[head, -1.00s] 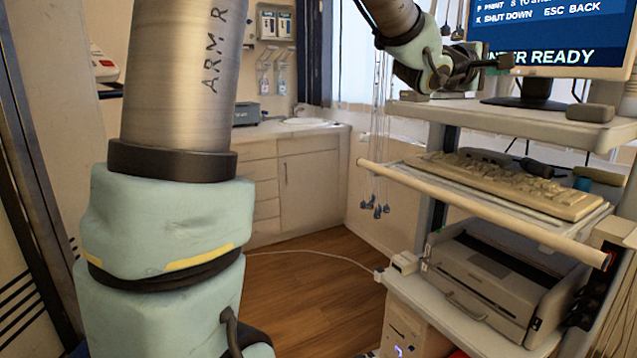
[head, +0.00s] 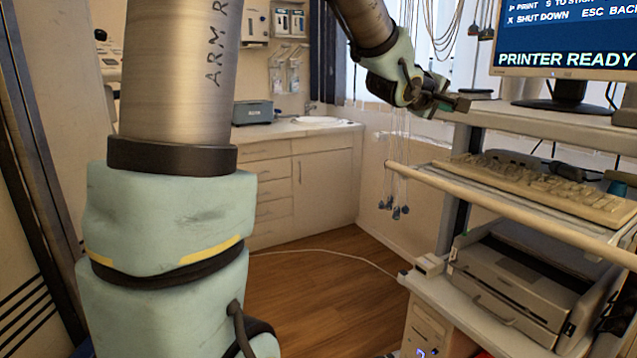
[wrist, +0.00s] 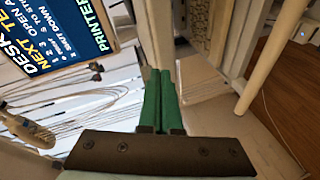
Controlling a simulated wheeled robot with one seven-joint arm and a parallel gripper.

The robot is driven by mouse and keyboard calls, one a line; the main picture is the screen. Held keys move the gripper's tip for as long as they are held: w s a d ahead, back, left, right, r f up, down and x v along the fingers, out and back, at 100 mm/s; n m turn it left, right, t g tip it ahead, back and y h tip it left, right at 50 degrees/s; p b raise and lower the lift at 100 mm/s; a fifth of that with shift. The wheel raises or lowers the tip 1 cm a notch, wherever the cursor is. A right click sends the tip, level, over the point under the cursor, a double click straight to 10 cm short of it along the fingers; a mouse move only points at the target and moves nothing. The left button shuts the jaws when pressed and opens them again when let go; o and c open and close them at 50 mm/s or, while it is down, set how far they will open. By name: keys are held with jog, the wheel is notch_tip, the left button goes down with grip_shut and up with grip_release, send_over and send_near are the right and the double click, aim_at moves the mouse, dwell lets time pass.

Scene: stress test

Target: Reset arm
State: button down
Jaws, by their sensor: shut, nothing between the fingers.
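My gripper (head: 461,103) is at the upper middle right of the head view, left of the monitor stand and above the cart's left edge. Its fingers point right. In the wrist view the green fingers (wrist: 159,100) lie side by side, shut with nothing between them. My arm's thick links fill the left of the head view, and another link comes down from the top edge to the gripper.
A cart at the right holds a monitor (head: 565,45) reading "PRINTER READY", a keyboard (head: 550,185) and a printer (head: 525,275). A pale rail (head: 500,212) runs along the keyboard shelf. Cables hang behind. A counter (head: 300,180) stands behind; wooden floor (head: 310,275) is clear between.

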jog(key=s+a+f+m+g+y+p, duration=0.1)
jog(key=a+f+y, duration=0.3)
jog(key=a+f, duration=0.5)
jog(key=s+a+f+m+g+y+p, duration=0.15)
jog(key=a+f+y, duration=0.3)
jog(key=a, duration=0.75)
jog(key=s+a+f+m+g+y, duration=0.1)
jog(key=s+a+f+m+g, duration=0.1)
jog(key=s+a, duration=0.4)
jog(key=s+a+f+m+g+y+p, duration=0.1)
jog(key=s+a+f+g, duration=0.3)
jog(key=s, duration=0.5)
jog(key=a+f+m, duration=0.1)
jog(key=a+f, duration=0.1)
jog(key=a, duration=0.1)
jog(key=shift+a+f+p, duration=0.2)
jog(key=shift+f+p, duration=0.1)
jog(key=shift+f, duration=0.1)
jog(key=shift+g, duration=0.25)
